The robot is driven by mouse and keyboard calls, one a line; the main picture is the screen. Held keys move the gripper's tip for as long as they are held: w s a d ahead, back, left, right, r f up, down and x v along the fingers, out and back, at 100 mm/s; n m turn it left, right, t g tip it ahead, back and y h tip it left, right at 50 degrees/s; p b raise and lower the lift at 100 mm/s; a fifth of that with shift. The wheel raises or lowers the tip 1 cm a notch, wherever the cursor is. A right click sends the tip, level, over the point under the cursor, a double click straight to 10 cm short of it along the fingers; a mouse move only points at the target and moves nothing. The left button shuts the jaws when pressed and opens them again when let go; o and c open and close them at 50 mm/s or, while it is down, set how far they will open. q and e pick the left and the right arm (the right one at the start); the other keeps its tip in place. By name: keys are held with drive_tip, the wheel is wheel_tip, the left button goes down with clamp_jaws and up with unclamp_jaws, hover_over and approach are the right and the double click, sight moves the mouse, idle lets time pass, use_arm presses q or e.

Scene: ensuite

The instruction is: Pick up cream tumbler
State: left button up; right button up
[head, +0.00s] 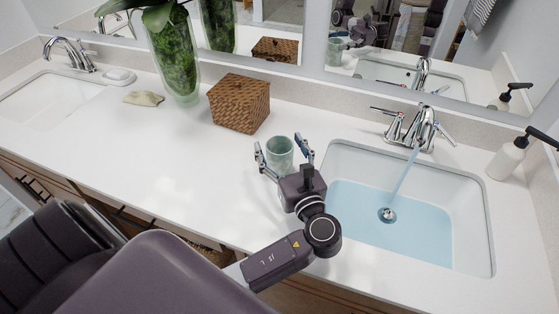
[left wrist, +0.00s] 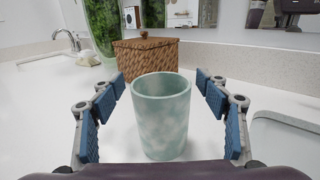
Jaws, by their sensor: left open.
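A tumbler (head: 280,155) stands upright on the white counter, left of the right sink; it looks pale mottled green rather than cream. It also shows in the left wrist view (left wrist: 161,120), upright and empty as far as I can see. My left gripper (head: 285,152) is open, with one finger on each side of the tumbler. In the left wrist view the blue finger pads (left wrist: 165,115) stand apart from the tumbler, with a gap on both sides. My right gripper is not in view.
A woven basket (head: 239,103) stands behind the tumbler. The right sink (head: 420,225) holds water under a running faucet (head: 425,125). A soap bottle (head: 507,158), glass vase (head: 176,62) and folded cloth (head: 144,98) are farther off. Counter left of the gripper is clear.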

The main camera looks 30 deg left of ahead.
use_arm(q)
drive_tip(key=shift+w+a, duration=0.15)
clamp_jaws()
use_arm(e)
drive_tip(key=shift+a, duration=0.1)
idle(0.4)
use_arm(q)
drive_tip(key=shift+r, duration=0.2)
